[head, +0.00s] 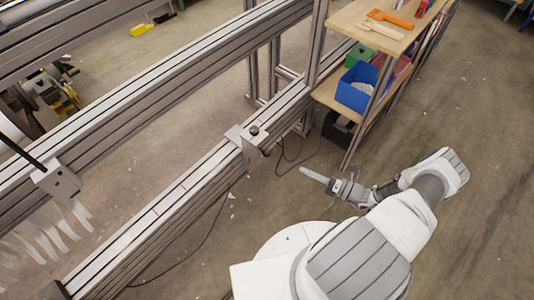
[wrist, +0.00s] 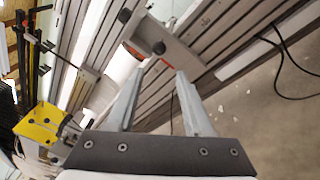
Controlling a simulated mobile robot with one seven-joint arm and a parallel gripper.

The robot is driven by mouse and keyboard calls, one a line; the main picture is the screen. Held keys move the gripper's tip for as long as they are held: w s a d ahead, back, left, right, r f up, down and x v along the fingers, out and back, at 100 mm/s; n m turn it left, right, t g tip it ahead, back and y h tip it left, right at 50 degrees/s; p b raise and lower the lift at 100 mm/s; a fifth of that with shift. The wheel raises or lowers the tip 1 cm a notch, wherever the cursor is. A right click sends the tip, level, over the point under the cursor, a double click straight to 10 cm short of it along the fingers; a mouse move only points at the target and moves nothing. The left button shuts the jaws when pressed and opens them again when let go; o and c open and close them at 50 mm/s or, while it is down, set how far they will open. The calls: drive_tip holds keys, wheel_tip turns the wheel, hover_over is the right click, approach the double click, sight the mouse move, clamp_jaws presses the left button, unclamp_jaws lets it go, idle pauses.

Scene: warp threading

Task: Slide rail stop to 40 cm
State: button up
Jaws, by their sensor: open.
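The rail stop (head: 248,140) is a grey metal block with a black knob, seated on the slotted aluminium rail (head: 130,238). Thin red marks cross the rail to the lower left of the stop. My gripper (head: 305,171) is to the right of the stop in the head view, apart from it and off the rail. In the wrist view, my open gripper (wrist: 161,72) points toward the stop (wrist: 178,52), whose plate shows just beyond the fingertips with dark knobs and a reddish spot. Nothing is between the fingers. No readable scale numbers show.
A wooden shelf unit (head: 372,22) with a blue bin (head: 356,88) and green box stands behind my arm. A metal bracket (head: 55,180) with pale strips sits at left. Dark cables lie on the floor. The floor on the right is mostly clear.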

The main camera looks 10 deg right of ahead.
sight(267, 153)
drive_tip(key=b+x, duration=0.2)
drive_tip(key=x, duration=1.4)
drive_tip(key=shift+w+a, duration=0.15)
drive_tip(key=shift+a, duration=0.1)
drive_tip(key=shift+c, duration=0.2)
clamp_jaws()
idle(0.5)
